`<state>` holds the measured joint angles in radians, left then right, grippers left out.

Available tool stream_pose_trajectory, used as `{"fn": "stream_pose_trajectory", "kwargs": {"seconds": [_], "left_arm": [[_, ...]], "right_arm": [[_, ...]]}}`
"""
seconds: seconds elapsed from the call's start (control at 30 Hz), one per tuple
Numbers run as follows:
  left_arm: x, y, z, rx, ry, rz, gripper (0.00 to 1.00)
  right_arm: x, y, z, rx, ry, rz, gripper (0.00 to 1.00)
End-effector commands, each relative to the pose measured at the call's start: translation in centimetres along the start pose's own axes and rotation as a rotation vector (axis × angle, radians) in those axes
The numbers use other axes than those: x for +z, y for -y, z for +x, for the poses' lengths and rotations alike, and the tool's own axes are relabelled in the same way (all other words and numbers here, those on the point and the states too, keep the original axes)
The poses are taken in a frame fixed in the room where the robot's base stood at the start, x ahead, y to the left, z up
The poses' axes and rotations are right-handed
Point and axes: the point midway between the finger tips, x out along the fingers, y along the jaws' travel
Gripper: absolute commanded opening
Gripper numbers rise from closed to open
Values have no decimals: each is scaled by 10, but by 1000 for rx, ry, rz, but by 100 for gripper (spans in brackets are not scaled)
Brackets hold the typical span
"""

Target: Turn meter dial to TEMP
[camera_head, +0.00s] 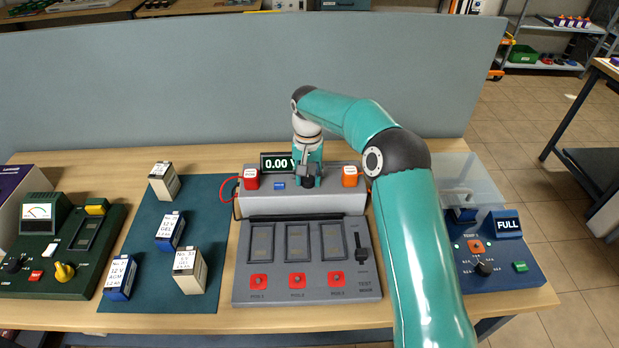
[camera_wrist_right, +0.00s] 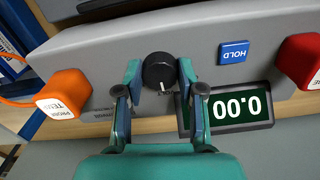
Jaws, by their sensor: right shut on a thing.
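The grey meter panel (camera_head: 340,203) stands at the back of the table, with a lit display (camera_head: 277,163) reading 0.00. Its black round dial (camera_wrist_right: 159,72) shows upside down in the right wrist view, between my right gripper's fingertips. The dial's white pointer line points down in that view, towards a small label that seems to read VOLTS. My right gripper (camera_wrist_right: 160,68) is shut on the dial, one finger on each side. In the head view the right gripper (camera_head: 308,178) reaches the panel from above. My left gripper is not in view.
A blue HOLD button (camera_wrist_right: 233,52), an orange probe plug (camera_wrist_right: 64,95) and a red plug (camera_head: 251,179) sit near the dial. A slotted tester (camera_head: 308,289) lies in front. Several batteries stand on a dark mat (camera_head: 140,255). A blue device (camera_head: 500,262) is at right.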

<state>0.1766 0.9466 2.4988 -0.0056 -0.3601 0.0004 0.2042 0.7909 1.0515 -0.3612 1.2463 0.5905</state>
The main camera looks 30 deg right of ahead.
Motion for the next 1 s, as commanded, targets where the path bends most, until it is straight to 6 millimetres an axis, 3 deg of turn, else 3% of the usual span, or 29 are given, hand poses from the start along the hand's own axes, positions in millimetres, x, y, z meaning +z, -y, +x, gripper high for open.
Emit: {"fn": "stream_pose_trajectory", "kwargs": {"seconds": [1.0], "left_arm": [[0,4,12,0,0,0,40]], "right_arm": [[-1,-2,0,4,-4,895,3]]}}
